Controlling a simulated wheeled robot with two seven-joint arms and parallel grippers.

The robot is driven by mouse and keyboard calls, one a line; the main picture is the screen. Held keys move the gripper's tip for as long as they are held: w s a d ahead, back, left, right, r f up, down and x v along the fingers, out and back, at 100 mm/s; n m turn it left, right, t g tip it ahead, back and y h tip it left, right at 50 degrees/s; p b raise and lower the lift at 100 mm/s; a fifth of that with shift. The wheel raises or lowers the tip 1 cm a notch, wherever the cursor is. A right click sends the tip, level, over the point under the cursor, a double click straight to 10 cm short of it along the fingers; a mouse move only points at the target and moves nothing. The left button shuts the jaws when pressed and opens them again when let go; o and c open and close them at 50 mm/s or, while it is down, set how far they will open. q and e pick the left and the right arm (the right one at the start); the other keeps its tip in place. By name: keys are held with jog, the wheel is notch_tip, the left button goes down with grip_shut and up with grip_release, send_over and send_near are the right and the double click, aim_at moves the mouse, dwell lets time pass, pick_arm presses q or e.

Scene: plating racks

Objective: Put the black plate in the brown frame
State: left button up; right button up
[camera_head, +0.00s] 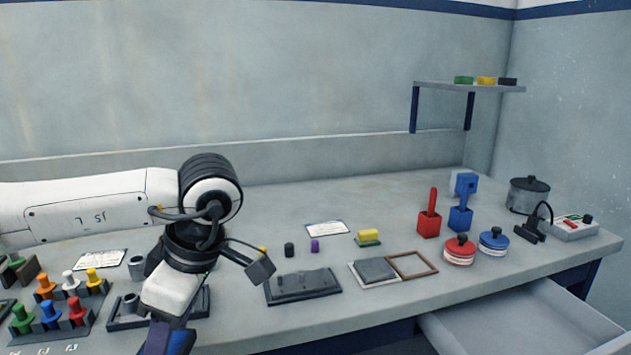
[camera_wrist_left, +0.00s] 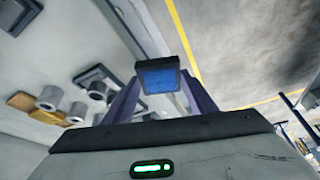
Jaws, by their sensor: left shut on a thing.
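The brown frame (camera_head: 433,271) lies flat and empty on the bench, right of centre. A dark grey square plate (camera_head: 376,269) lies on a white-edged base touching the frame's left side; I cannot tell whether it is the black plate. My left gripper (camera_head: 168,341) is low at the left, over the bench's front edge and well left of the frame. In the wrist view the left gripper's fingers are shut on a dark-rimmed blue-faced piece (camera_wrist_left: 158,78). The head view mostly hides this piece. My right gripper is not in view.
A dark fixture (camera_head: 303,287) lies left of the frame. A rack of coloured pegs (camera_head: 60,315) is at the far left. Red and blue holders and round pads (camera_head: 460,250) stand to the right. An open drawer (camera_head: 520,325) juts out at the front right.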

pick_arm(q)
jog(key=s+m+t, duration=0.1)
jog(key=m, duration=0.1)
jog(key=s+m, duration=0.1)
jog(key=m, duration=0.2)
jog(key=s+m+t+h+p, duration=0.1)
jog(key=m, duration=0.1)
jog(key=shift+a+f+m+t, duration=0.2)
jog(key=shift+f+m+t, duration=0.1)
jog(key=shift+f, duration=0.05)
jog(key=s+m+h, duration=0.1)
jog(key=m, duration=0.2)
jog(key=s+m+t+h+p, duration=0.1)
jog(key=m, duration=0.2)
jog(key=s+m+h, duration=0.1)
jog(key=m, duration=0.2)
jog(key=shift+s+f+m+t+h, duration=0.15)
jog(key=shift+s+m+t+h, duration=0.15)
jog(key=shift+m+t, duration=0.1)
